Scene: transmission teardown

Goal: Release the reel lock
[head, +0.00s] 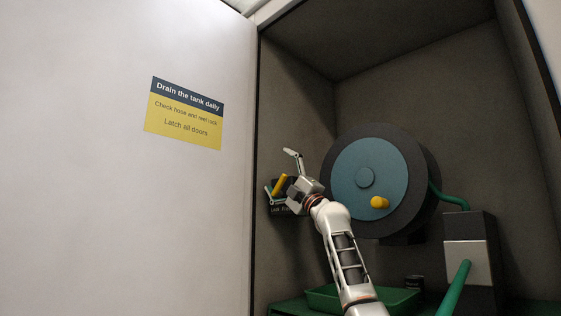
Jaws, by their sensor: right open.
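The hose reel (350,155) is a large dark drum with a blue face and a yellow crank knob (379,202), mounted in the locker. To its left, on the locker's side wall, a small dark lock plate (284,209) carries lettering, partly hidden by my gripper. A yellow lock lever (280,184) stands tilted at the plate. My right gripper (280,173) is open, with one finger above the lever and the other low to its left. The lever shows between the fingers; I cannot tell whether they touch it. My left gripper is out of view.
A white door (120,220) with a yellow and blue sign (184,113) fills the left. A dark box (482,228) and a green hose (454,290) are at the lower right.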

